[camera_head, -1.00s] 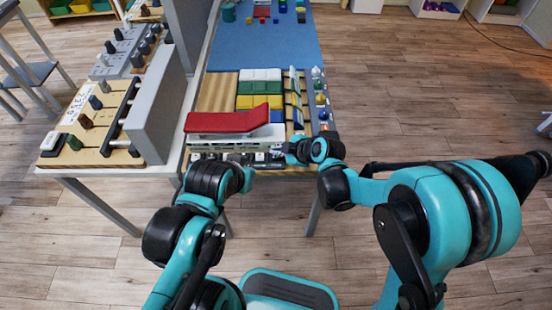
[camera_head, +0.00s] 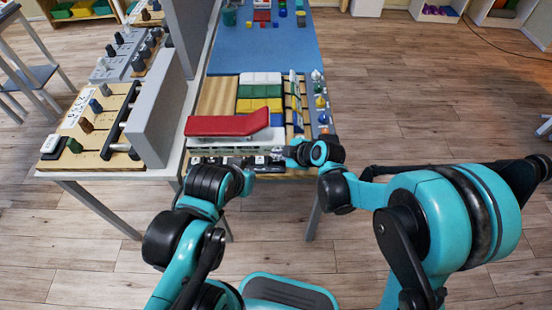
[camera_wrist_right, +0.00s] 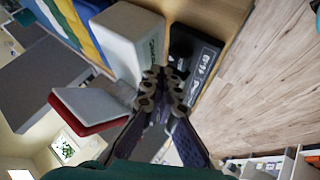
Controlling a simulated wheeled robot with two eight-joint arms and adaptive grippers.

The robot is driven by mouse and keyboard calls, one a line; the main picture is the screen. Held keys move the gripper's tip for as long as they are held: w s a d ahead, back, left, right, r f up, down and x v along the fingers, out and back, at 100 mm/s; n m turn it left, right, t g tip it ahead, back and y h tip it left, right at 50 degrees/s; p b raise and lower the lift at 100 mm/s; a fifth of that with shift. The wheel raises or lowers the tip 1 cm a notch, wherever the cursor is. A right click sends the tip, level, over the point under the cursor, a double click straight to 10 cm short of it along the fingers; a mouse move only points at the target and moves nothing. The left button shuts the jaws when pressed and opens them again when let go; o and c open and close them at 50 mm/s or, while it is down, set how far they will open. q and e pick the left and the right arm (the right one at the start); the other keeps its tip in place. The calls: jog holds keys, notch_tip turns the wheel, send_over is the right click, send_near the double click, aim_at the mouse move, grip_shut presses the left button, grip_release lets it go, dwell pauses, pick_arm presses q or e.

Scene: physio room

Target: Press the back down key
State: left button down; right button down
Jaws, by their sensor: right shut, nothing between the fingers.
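A model couch with a red top (camera_head: 225,125), its right end raised, stands over a pale base (camera_head: 225,145) at the near end of the table. A row of dark keys (camera_head: 236,161) runs along the table's front edge below it. My right gripper (camera_head: 281,153) is shut and empty at the right end of this row. In the right wrist view its fingertips (camera_wrist_right: 165,88) are close to a black key block with white symbols (camera_wrist_right: 202,62); whether they touch it I cannot tell. The red top also shows there (camera_wrist_right: 90,110). My left gripper is hidden behind its wrist.
White, green, yellow and blue blocks (camera_head: 259,91) lie behind the couch, with colored knobs (camera_head: 320,100) along the right edge. A tall grey panel (camera_head: 158,115) and a board of dark pegs (camera_head: 88,125) stand left.

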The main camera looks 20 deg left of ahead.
aim_at(278, 161)
dwell(0.3)
jog(key=shift+f+b, duration=0.45)
jog(key=shift+f+b, duration=0.5)
dwell(0.6)
dwell(0.3)
jog(key=shift+r+p, duration=0.7)
jog(key=shift+r, duration=0.3)
notch_tip(278, 161, up, 5)
jog(key=p, duration=0.3)
jog(key=shift+p, duration=0.4)
